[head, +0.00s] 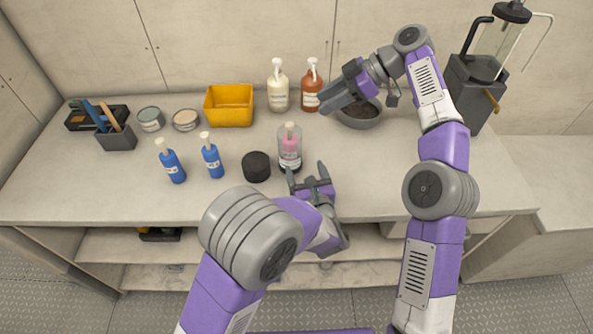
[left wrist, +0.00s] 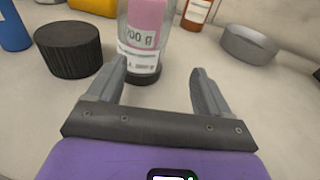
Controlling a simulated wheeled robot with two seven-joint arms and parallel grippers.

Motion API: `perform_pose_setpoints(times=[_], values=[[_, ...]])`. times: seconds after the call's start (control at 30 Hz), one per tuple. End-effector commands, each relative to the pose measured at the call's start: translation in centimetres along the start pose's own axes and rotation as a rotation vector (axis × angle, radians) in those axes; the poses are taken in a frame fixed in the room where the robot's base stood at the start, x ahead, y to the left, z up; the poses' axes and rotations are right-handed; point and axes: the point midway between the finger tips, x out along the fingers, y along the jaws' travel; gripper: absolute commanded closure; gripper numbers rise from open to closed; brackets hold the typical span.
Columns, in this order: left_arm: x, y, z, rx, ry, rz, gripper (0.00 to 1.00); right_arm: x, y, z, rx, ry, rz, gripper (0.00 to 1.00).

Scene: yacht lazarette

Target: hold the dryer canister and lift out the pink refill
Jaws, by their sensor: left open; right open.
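The dryer canister (head: 290,161) is a clear upright cylinder with a dark base and a white label, standing near the counter's front. The pink refill (head: 290,145) sits inside it, with a pale top piece sticking up. In the left wrist view the canister (left wrist: 145,60) stands just beyond my fingertips, nearer the left finger, and its top is cut off. My left gripper (head: 306,176) is open and empty, low in front of the canister. My right gripper (head: 325,100) is open, above the counter behind and right of the canister, beside the orange bottle.
A black round cap (head: 256,166) lies close left of the canister. Blue bottles (head: 172,162) stand farther left. A yellow bin (head: 229,105), a cream pump bottle (head: 278,88) and an orange pump bottle (head: 312,88) stand behind. A grey bowl (head: 360,120) is under my right gripper. The counter's right front is clear.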

Motion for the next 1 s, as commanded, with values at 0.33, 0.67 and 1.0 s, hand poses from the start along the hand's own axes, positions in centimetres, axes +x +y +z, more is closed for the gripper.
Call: perform_pose_setpoints(times=[0.33,0.67,1.0], values=[[1.3,2.5,0.6,0.008,-0.135,0.039,0.2,0.0,0.0,0.0,0.0,0.0,0.0,0.57],[6.1,2.7,1.3,0.007,-0.134,0.04,0.2,0.0,0.0,0.0,0.0,0.0,0.0,0.57],[7.9,2.7,1.6,0.009,-0.134,0.037,0.2,0.0,0.0,0.0,0.0,0.0,0.0,0.57]])
